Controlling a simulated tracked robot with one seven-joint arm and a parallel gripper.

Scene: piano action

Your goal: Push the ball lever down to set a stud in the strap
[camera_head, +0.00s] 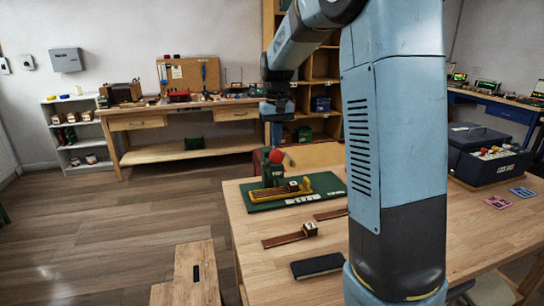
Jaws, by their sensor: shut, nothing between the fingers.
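The press stands at the back of a green mat (268,204) on the wooden table. My gripper (277,143) is shut and empty, pointing down close above the red ball. I cannot tell whether it touches the ball.
A brown strap (283,239) with a small numbered block (310,229) and a black flat case (318,265) lie in front of the mat. My arm hides the table's middle. A dark blue box (490,160) stands at right. A wooden stool (188,270) stands at lower left.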

